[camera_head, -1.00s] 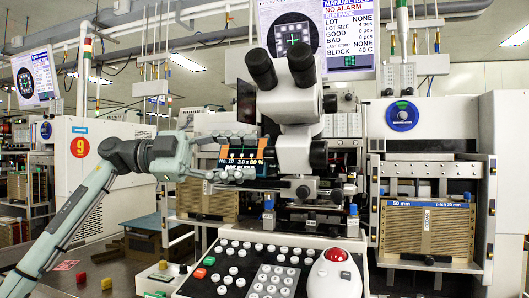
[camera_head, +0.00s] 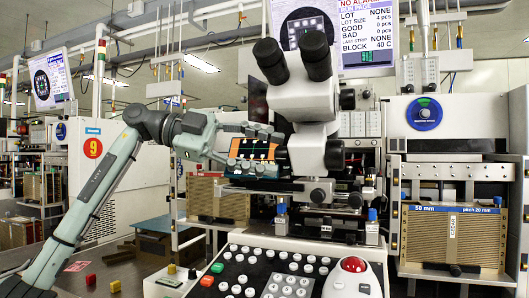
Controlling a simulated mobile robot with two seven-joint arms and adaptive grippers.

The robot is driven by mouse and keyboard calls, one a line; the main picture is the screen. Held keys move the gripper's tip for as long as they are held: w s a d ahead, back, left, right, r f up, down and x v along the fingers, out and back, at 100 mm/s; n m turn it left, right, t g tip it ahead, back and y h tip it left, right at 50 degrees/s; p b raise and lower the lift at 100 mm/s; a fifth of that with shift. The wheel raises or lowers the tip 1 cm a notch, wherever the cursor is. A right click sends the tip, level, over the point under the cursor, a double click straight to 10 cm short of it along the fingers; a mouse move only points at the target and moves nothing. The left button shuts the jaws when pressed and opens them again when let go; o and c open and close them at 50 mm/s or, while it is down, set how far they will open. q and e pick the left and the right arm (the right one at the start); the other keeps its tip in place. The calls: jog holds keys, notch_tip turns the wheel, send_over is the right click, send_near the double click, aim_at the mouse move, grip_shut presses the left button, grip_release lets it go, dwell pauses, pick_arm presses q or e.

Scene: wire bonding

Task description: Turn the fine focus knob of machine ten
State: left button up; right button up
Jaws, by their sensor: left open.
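Machine ten's microscope (camera_head: 307,112) is white with black eyepieces and stands in the middle. Black knobs show on its right side: a large one (camera_head: 334,153) and a smaller one higher up (camera_head: 348,99). Another dark knob (camera_head: 318,195) is low on the front. I cannot tell which is the fine focus knob. My left gripper (camera_head: 272,152) is open and empty at the microscope's left side. Its fingers pass above and below a small lit display (camera_head: 255,150) in the picture. Whether they touch anything is unclear. Any knob on the microscope's left side is hidden. My right gripper is out of view.
A keypad panel with a red trackball (camera_head: 353,264) lies in front of the microscope. A brown magazine (camera_head: 453,240) stands at the right, and a monitor (camera_head: 340,30) hangs behind. Yellow and red blocks (camera_head: 90,280) lie on the dark table at the lower left.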

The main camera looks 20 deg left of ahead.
pick_arm(q)
grip_shut()
jog(key=shift+f, duration=0.1)
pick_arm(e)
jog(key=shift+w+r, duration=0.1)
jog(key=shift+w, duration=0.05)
pick_arm(q)
jog(key=shift+f+m, duration=0.1)
jog(key=shift+m, duration=0.6)
jog(key=m+h, duration=0.1)
jog(key=m, duration=0.1)
jog(key=m+t+b, duration=0.1)
jog(key=m, duration=0.1)
jog(key=m+h+b, duration=0.1)
jog(key=m, duration=0.1)
jog(key=shift+f+t+h, duration=0.25)
jog(key=shift+t+h, duration=0.05)
jog(key=shift+t, duration=0.1)
jog(key=shift+m+b, duration=0.3)
jog(key=shift+m, duration=0.2)
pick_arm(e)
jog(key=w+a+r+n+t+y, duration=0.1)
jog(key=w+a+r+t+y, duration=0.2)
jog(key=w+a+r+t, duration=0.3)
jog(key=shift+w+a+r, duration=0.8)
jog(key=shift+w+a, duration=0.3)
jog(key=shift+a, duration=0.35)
